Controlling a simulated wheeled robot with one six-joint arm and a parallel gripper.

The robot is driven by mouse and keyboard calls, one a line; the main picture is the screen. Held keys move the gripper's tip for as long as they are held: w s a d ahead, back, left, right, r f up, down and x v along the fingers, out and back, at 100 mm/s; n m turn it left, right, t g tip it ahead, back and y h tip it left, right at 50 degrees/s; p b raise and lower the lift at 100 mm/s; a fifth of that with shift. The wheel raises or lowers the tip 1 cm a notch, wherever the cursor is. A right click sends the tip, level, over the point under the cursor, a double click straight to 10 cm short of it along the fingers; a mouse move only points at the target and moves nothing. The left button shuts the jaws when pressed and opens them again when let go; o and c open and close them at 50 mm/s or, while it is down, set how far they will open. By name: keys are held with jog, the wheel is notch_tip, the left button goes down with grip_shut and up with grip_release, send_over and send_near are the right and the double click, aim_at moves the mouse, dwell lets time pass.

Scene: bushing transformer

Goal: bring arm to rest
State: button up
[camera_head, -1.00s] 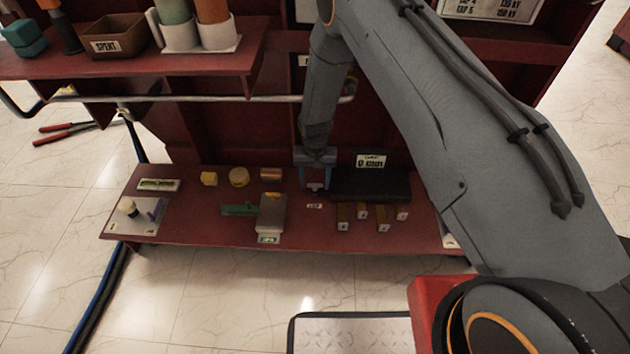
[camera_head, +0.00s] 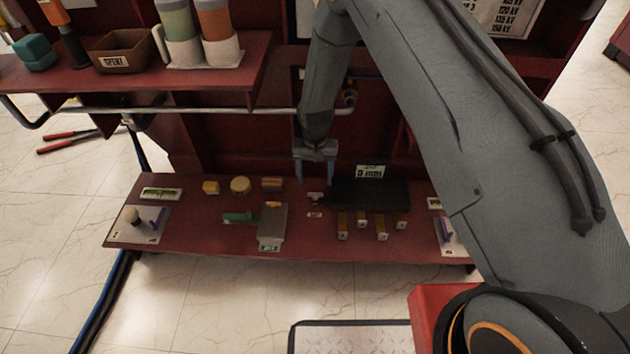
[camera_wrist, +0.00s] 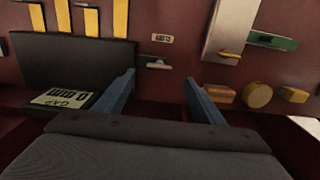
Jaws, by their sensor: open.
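My gripper (camera_head: 315,168) is open and empty above the back part of the red lower shelf (camera_head: 190,235), between a copper-coloured block (camera_head: 271,184) and a black box (camera_head: 370,193). In the wrist view my gripper's two blue fingers (camera_wrist: 162,92) stand wide apart with nothing between them. A small grey T-shaped piece (camera_head: 315,197) lies on the shelf just beyond the fingers, left of the black box; it also shows in the wrist view (camera_wrist: 155,62). My arm reaches down from the upper right of the head view.
Several yellow bars (camera_head: 361,225) lie in front of the black box. A grey plate (camera_head: 272,225) and a green tool (camera_head: 240,217) lie left of centre. Above are a metal rail (camera_head: 220,111) and an upper shelf with a brown bin (camera_head: 122,52) and two cylinders (camera_head: 197,25).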

jog(key=shift+r, duration=0.1)
dwell(0.4)
jog(key=shift+r, duration=0.3)
jog(key=s+r+n, duration=0.1)
jog(key=s+r, duration=0.4)
jog(key=r, duration=0.7)
jog(key=s+r+n, duration=0.1)
jog(key=s+r, duration=0.4)
jog(key=r, duration=0.7)
jog(key=s+d+r+n, duration=0.15)
jog(key=s+r, duration=0.25)
jog(key=s, duration=0.4)
jog(key=s+d+r+n, duration=0.1)
jog(key=s+d+r, duration=0.1)
jog(key=s+r, duration=0.4)
jog(key=s+d+r+n, duration=0.1)
jog(key=s+d+r, duration=0.15)
jog(key=s, duration=0.65)
jog(key=d+r+m+p, duration=0.2)
jog(key=d+r+p, duration=0.5)
jog(key=p, duration=0.5)
jog(key=d+r+m+p, duration=0.3)
jog(key=d+r+p, duration=0.3)
jog(key=r+p, duration=0.5)
jog(key=shift+d+r+p, duration=0.15)
jog(key=shift+d+p, duration=0.2)
jog(key=shift+d, duration=0.05)
jog(key=shift+s, duration=0.1)
